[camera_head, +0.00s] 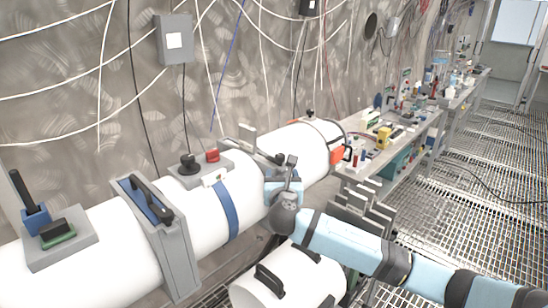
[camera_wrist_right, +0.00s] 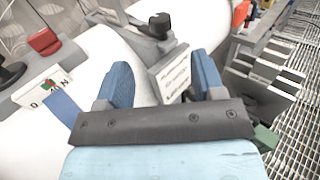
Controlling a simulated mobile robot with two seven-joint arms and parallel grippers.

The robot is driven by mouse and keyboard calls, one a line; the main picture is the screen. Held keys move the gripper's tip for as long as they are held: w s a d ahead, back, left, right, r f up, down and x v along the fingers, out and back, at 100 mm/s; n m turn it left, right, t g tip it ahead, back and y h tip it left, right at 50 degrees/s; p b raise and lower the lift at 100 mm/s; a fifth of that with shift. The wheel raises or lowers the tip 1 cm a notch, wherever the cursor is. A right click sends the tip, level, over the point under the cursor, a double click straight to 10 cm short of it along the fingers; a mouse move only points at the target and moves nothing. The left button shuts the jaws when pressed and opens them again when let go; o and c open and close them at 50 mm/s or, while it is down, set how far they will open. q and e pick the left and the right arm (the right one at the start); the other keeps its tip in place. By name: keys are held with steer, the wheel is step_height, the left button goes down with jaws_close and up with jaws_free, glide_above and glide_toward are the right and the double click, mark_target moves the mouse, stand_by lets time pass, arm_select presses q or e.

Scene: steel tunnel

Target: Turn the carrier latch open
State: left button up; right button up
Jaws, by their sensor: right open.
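A grey bar with a black knob sits on the white cylinder, and I take it as the carrier latch; its knob (camera_wrist_right: 160,25) shows just beyond my fingers in the right wrist view. The bar (camera_head: 258,149) also shows in the head view, running toward my right gripper (camera_head: 283,172). A grey plate with printed text (camera_wrist_right: 172,77) lies behind the gap between the blue fingers. My right gripper (camera_wrist_right: 162,62) is open, its fingers apart with nothing between them. I cannot tell if a finger touches the bar. My left gripper is out of view.
A red switch (camera_head: 212,156) and black knob (camera_head: 188,162) stand on the white cylinder (camera_head: 90,225), left of the gripper. A grey clamp with a black handle (camera_head: 150,197) wraps it. A workbench (camera_head: 425,130) with clutter stands right. Grating floor (camera_head: 500,150) is open there.

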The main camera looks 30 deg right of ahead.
mark_target(280, 159)
steer(key=x, duration=1.2)
steer(key=shift+p, duration=0.4)
steer(key=c, duration=0.9)
